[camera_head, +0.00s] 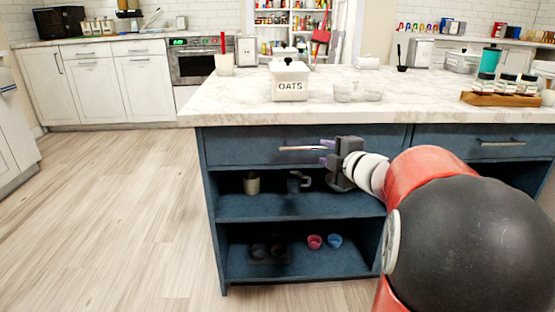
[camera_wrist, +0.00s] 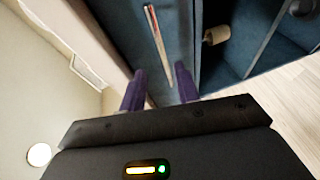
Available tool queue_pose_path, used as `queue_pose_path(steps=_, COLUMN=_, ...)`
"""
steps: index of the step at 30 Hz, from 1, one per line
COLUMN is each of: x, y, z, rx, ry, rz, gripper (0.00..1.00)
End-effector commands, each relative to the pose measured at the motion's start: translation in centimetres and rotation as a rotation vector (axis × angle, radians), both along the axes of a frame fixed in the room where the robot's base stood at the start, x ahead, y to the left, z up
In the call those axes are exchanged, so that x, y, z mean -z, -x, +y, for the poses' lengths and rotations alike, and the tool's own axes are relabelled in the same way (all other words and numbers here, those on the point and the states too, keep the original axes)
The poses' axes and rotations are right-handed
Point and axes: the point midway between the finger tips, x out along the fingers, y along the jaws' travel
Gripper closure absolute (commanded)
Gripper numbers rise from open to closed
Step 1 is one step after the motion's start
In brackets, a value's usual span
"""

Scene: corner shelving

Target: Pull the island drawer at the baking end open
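The blue island has a left drawer (camera_head: 240,148) with a thin metal bar handle (camera_head: 300,148), and its front looks flush with the island. A second drawer (camera_head: 480,146) with a similar handle is at the right. My gripper (camera_head: 328,152) is in front of the left drawer, at the right end of its handle. In the wrist view my gripper (camera_wrist: 161,82) has its two purple fingers apart, with the bar handle (camera_wrist: 156,40) running ahead and its near end between them. I cannot tell whether the fingers touch it. The drawer's inside is hidden.
Open shelves below hold a beige cup (camera_head: 252,184), a dark mug (camera_head: 296,184), a red bowl (camera_head: 314,242) and a blue bowl (camera_head: 335,241). The marble top (camera_head: 235,105) overhangs the drawers and carries an oats jar (camera_head: 290,80). Wooden floor (camera_head: 120,210) at the left is clear.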

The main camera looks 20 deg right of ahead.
Motion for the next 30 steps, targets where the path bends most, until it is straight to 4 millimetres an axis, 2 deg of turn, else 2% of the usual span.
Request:
queue_pose_path(steps=5, x=0.8, y=-1.0, z=0.1, rx=-0.045, ry=0.027, rz=0.0, gripper=0.68)
queue_pose_path(steps=12, x=1.5, y=-4.7, z=0.6, rx=-0.044, ry=0.024, rz=-0.001, gripper=0.68)
queue_pose_path(steps=18, x=1.8, y=-7.1, z=0.9, rx=-0.043, ry=0.024, rz=-0.002, gripper=0.68)
queue_pose_path(steps=29, x=1.9, y=-7.8, z=0.9, rx=-0.041, ry=0.024, rz=-0.002, gripper=0.68)
queue_pose_path(steps=30, x=1.9, y=-7.7, z=0.9, rx=-0.041, ry=0.024, rz=-0.002, gripper=0.72)
